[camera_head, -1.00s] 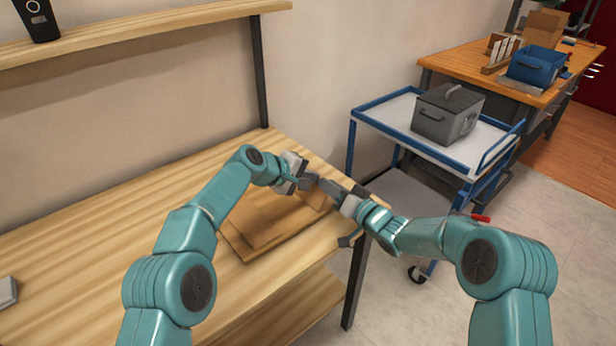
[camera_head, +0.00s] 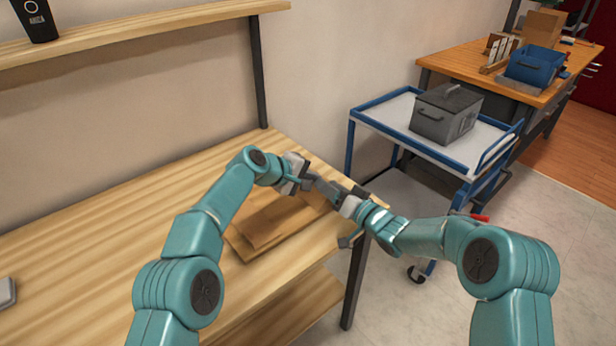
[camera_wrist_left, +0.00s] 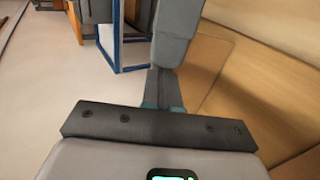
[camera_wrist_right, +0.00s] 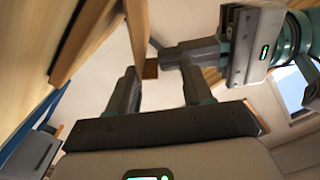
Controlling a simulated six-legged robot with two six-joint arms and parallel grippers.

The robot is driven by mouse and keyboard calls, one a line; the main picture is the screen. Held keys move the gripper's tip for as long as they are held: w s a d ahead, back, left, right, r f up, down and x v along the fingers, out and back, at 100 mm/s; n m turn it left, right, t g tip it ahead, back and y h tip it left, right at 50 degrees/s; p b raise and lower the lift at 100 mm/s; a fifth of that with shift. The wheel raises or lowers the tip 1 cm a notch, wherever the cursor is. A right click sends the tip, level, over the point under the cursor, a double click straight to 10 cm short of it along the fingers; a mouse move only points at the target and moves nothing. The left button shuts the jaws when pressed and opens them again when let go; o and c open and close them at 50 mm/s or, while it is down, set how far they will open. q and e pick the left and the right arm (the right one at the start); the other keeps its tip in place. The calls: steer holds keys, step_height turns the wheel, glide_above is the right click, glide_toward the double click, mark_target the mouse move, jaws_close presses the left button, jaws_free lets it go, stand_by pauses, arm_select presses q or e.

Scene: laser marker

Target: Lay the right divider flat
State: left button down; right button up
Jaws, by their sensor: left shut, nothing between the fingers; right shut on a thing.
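Tan-brown boards (camera_head: 262,236) form a low, box-like piece on the table's right end. In the right wrist view, a thin brown strip (camera_wrist_right: 150,68), which looks like the right divider, lies between the fingers of my right gripper (camera_wrist_right: 157,78). My right gripper (camera_head: 330,190) is shut on it over the boards' far right side. My left gripper (camera_head: 307,183) is shut and empty, close to the right one. In the left wrist view, its closed fingers (camera_wrist_left: 176,40) stand beside tan panels (camera_wrist_left: 238,75). The grippers hide most of the divider in the head view.
The wooden table (camera_head: 100,230) is mostly clear to the left. Its right edge is close to the right gripper. A blue-framed cart (camera_head: 380,113) with a grey lidded box (camera_head: 445,112) stands beyond that edge. A shelf (camera_head: 130,28) runs above the table.

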steer(key=v, duration=1.2)
arm_select(q)
steer(key=shift+r, duration=0.1)
arm_select(e)
steer(key=s+d+f+m+g+h, duration=0.1)
steer(key=s+f+g+h, duration=0.15)
steer(key=f, duration=0.55)
steer(key=s+f+g+h, duration=0.2)
steer(key=s+f+h, duration=0.2)
steer(key=f, duration=0.3)
steer(key=s+a+f+g, duration=0.2)
steer(key=s+f+g, duration=0.3)
steer(key=s+f, duration=0.5)
arm_select(q)
steer(key=shift+r+p, duration=0.15)
steer(key=shift+p, duration=0.35)
steer(key=shift+r+p, duration=0.1)
steer(key=shift+p, duration=1)
steer(key=shift+d, duration=0.1)
steer(key=shift+w+f, duration=0.1)
steer(key=shift+f, duration=0.25)
arm_select(e)
steer(key=s+a+g, duration=0.2)
steer(key=s, duration=0.5)
steer(key=s+a+m+g, duration=0.1)
steer(key=s+a+g, duration=0.1)
steer(key=s, duration=0.6)
steer(key=shift+g, duration=0.35)
steer(key=shift+s, duration=0.15)
